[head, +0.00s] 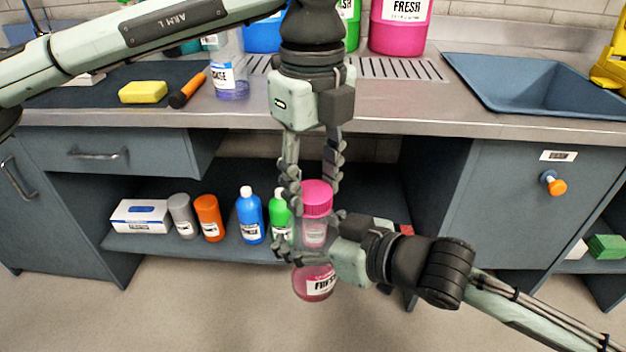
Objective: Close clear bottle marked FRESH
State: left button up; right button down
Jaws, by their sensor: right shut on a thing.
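The clear bottle marked FRESH (316,284) has pink contents and stands upright in the air in front of the counter. Its pink cap (317,194) is at the bottle's top; I cannot tell whether it is seated or loose. My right gripper (308,236) comes in from the right and is shut on the bottle's middle, with one finger crossing in front and hiding part of it. My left gripper (309,204) points down from above, its fingers apart on either side of the cap. A gap shows between the left finger and the cap.
Several bottles and a white box (142,216) stand on the low shelf (150,246) behind. On the counter (400,118) are a yellow sponge (143,92), an orange-handled tool (187,90), a clear bottle with purple contents (229,80) and a pink FRESH container (401,28). A blue sink (540,85) is right.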

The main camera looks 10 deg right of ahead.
pick_arm(q)
jog(key=c, duration=0.4)
jog(key=shift+o, duration=0.2)
jog(key=m, duration=1)
jog(key=shift+m, duration=0.4)
jog(key=m, duration=1.4)
jog(key=shift+m, duration=0.3)
jog(key=m, duration=0.5)
jog(key=shift+f, duration=0.1)
jog(key=m, duration=1)
jog(key=o, duration=1.4)
jog(key=shift+c, duration=0.2)
notch_tip(320, 180, up, 12)
